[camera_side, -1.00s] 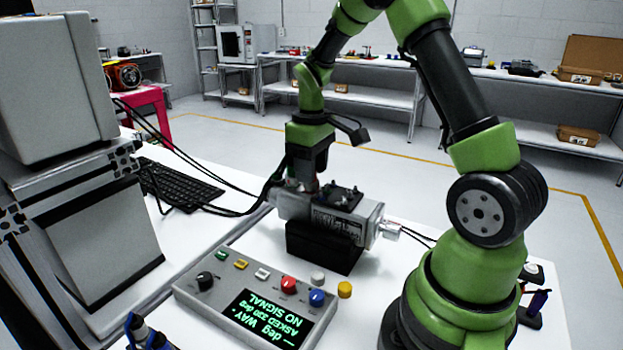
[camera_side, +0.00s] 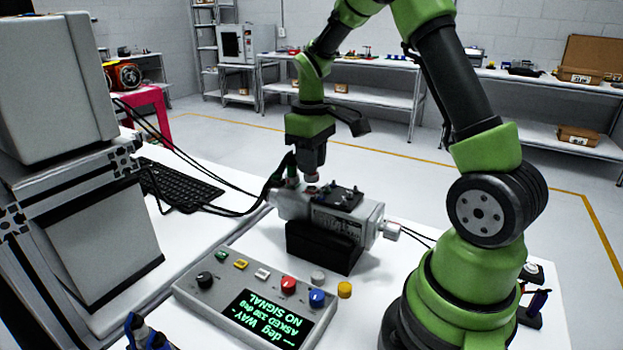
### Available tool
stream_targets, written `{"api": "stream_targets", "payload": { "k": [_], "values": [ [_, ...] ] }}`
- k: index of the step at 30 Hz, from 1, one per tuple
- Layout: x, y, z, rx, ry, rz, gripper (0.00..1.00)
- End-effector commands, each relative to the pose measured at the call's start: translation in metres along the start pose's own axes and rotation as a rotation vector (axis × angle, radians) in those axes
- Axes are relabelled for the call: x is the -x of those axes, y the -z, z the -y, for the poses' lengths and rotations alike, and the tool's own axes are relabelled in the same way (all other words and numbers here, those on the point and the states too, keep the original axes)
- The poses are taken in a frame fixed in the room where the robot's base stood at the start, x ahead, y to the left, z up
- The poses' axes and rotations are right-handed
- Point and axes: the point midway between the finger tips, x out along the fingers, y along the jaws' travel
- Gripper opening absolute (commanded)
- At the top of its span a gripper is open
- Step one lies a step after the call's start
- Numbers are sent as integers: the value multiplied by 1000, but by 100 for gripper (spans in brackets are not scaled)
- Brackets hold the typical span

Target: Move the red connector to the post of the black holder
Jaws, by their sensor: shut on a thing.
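My gripper (camera_side: 312,172) points down just above the left part of the grey servo motor (camera_side: 362,223). It is shut on a small reddish-grey piece, which seems to be the red connector (camera_side: 311,178); little of it shows between the fingers. The piece looks clear of the motor top, though the gap is hard to judge. The motor lies on a black block (camera_side: 318,250). A small black stand (camera_side: 529,318) with a dark blue and orange item is at the right edge of the table, partly behind my base; I cannot tell whether it is the black holder.
A control box (camera_side: 222,288) with knobs and a green display reading "NO SIGNAL" lies in front of the motor. Black cables (camera_side: 222,211) run from the motor's left end past a keyboard (camera_side: 178,184). A large grey cabinet (camera_side: 55,90) stands at left.

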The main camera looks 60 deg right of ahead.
Motion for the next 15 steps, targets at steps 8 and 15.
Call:
{"api": "stream_targets", "payload": {
  "k": [8, 15],
  "values": [
    [15, 0, 0, -1, -1, -2, 0],
    [28, 0, 0, 0, -1, -2, 0]
  ]
}}
